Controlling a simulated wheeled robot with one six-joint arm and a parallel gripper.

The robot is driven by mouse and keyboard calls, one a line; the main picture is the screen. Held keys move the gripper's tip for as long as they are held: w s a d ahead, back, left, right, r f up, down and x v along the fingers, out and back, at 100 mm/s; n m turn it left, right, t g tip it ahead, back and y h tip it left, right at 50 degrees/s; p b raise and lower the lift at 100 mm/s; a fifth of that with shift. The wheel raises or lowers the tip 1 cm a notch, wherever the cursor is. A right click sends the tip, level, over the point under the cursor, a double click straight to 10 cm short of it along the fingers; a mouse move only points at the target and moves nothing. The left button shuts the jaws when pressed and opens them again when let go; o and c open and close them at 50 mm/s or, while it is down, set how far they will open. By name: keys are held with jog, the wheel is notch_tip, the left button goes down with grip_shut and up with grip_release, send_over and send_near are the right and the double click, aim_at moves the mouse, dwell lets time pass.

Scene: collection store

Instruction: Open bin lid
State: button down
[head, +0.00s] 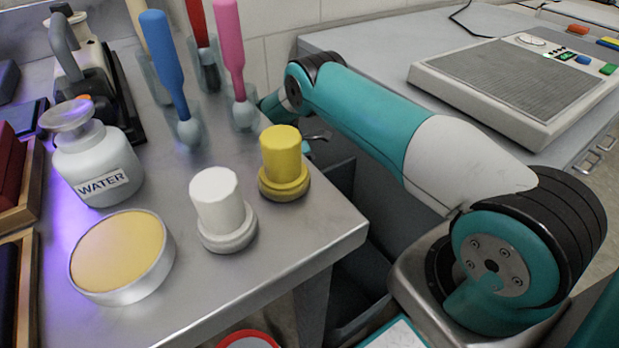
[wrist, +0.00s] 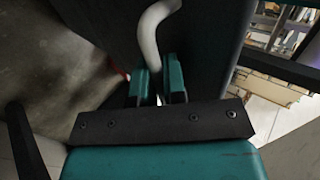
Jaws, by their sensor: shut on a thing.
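In the wrist view my gripper (wrist: 160,84) has its two teal fingers closed around the lower end of a pale, curved bar-like handle (wrist: 150,38). The handle runs up beside a broad dark panel (wrist: 206,40), which looks like part of the bin or its lid. In the head view a dark grey bin (head: 362,285) shows in the gap between the two tables, partly hidden by the near table and my arm. My fingers are mostly hidden there behind the table items. I cannot tell how far the lid is open.
The near metal table (head: 290,240) holds a white knob-like piece (head: 218,205), a yellow one (head: 284,160), a water bottle (head: 95,155), a round yellow-topped tin (head: 120,255) and upright coloured-handled tools. A scale-like device (head: 515,85) lies on the far table.

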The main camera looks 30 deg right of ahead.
jog(key=c, duration=1.2)
grip_release()
jog(key=shift+a, duration=0.4)
jog(key=shift+d, duration=0.15)
jog(key=shift+d+r, duration=0.1)
jog(key=shift+r, duration=0.4)
notch_tip(320, 180, up, 19)
jog(key=p, duration=1.7)
